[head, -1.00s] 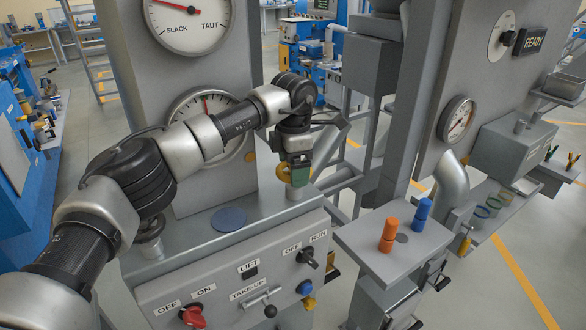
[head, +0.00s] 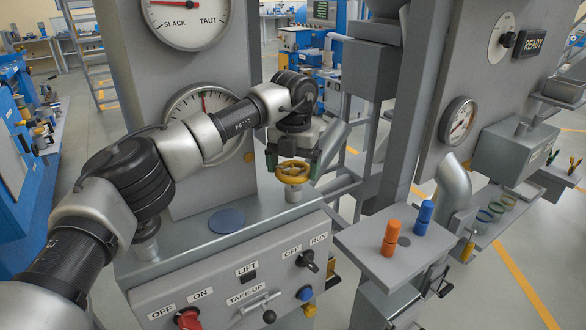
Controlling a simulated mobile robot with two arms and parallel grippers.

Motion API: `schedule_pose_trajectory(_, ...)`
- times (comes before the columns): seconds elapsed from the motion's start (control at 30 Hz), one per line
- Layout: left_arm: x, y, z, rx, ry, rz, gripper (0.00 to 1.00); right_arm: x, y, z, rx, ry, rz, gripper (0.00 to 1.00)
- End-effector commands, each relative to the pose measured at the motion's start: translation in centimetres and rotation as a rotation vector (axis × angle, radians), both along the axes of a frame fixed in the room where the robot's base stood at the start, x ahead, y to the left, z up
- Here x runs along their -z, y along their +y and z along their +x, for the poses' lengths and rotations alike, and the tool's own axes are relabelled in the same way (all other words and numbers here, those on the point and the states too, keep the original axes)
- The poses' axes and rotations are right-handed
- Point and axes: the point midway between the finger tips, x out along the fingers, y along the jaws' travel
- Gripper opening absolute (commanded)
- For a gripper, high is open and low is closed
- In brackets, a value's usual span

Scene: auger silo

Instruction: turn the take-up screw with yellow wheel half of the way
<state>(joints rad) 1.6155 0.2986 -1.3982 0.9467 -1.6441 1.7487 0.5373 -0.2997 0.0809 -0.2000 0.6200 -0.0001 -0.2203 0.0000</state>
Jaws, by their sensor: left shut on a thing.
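The yellow wheel (head: 283,169) sits on top of a short grey post at the right rear of the grey control cabinet. My left gripper (head: 292,167) points down at the wheel from above and behind, shut on it, with dark green finger parts at both sides of the rim. The gripper hides part of the wheel's far side. The SLACK/TAUT dial (head: 190,14) above has its red needle toward the left, on the slack side. My right gripper is out of view.
A side shelf with orange (head: 391,237) and blue (head: 423,217) pegs stands to the right. A lower dial (head: 183,107) is behind my arm.

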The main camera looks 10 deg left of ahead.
Motion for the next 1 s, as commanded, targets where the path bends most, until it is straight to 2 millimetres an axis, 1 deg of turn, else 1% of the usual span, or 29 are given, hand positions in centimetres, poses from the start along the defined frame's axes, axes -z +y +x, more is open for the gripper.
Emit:
schedule_pose_trajectory(0.03,-0.4,0.1,0.2,-0.045,-0.013,-0.003,0.65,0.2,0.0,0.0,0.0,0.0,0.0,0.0)
schedule_pose_trajectory(0.2,-0.4,0.0,0.2,-0.192,-0.013,-0.004,0.65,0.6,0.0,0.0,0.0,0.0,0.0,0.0)
schedule_pose_trajectory(0.5,-0.5,0.0,0.2,-0.384,-0.014,-0.005,0.65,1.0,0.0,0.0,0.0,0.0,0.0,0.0)
schedule_pose_trajectory(0.73,-0.5,0.0,0.2,-0.46,-0.013,-0.005,0.65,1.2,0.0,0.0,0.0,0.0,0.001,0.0)
schedule_pose_trajectory(1.0,-0.6,0.0,0.2,-0.483,-0.012,-0.005,0.65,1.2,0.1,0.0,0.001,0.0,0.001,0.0)
